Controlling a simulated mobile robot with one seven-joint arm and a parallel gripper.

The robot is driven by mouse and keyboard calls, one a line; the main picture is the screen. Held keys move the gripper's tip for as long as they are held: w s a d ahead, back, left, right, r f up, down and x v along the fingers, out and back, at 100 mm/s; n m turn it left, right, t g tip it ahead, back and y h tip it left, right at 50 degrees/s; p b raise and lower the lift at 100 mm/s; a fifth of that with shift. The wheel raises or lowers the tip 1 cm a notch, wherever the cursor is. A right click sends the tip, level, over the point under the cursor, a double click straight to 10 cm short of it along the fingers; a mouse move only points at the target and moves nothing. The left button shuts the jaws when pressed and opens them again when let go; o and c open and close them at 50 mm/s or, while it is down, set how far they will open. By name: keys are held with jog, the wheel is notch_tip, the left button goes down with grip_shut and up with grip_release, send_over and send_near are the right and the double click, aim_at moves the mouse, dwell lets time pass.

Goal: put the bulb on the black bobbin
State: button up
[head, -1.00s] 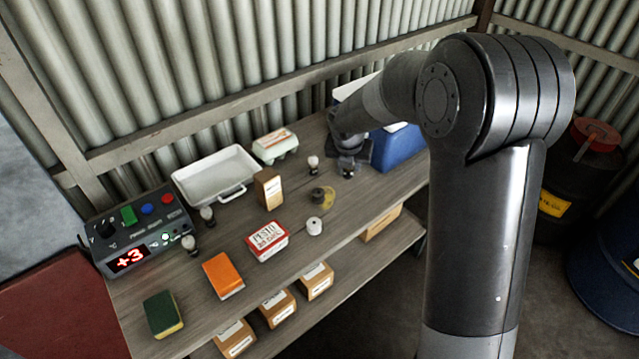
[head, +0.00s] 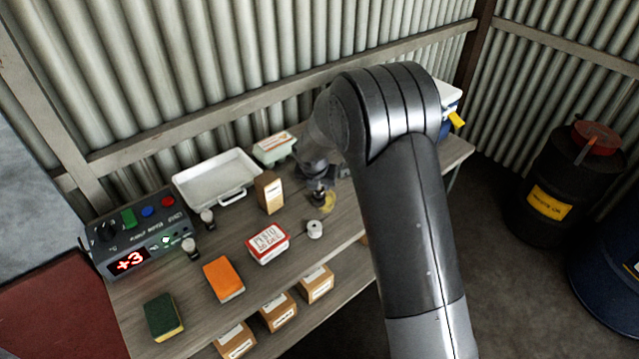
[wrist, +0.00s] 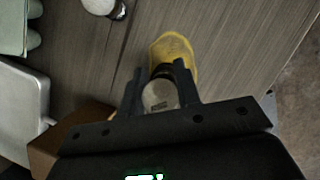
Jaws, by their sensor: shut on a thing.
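My gripper (wrist: 160,92) is shut on a pale, rounded bulb (wrist: 157,97) with faint print on its top, seen end-on between the fingers. In the head view my gripper (head: 318,183) is over the black bobbin (head: 317,199), which is mostly hidden under it. In the wrist view a dark rim (wrist: 176,70) shows just beyond the bulb, against a yellow flat thing (wrist: 172,46). I cannot tell whether the bulb touches the bobbin. Another white bulb (wrist: 100,5) is at the top edge of the wrist view.
A white bobbin (head: 314,229) and a red-and-white box (head: 267,244) stand in front. A brown carton (head: 269,192) is close left of my gripper. A white tray (head: 216,180) and an egg carton (head: 273,149) are behind. More small bulbs stand by the control box (head: 138,240).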

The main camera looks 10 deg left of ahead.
jog(key=shift+f, duration=0.1)
jog(key=o, duration=1)
jog(key=v, duration=1.2)
jog(key=shift+r, duration=0.25)
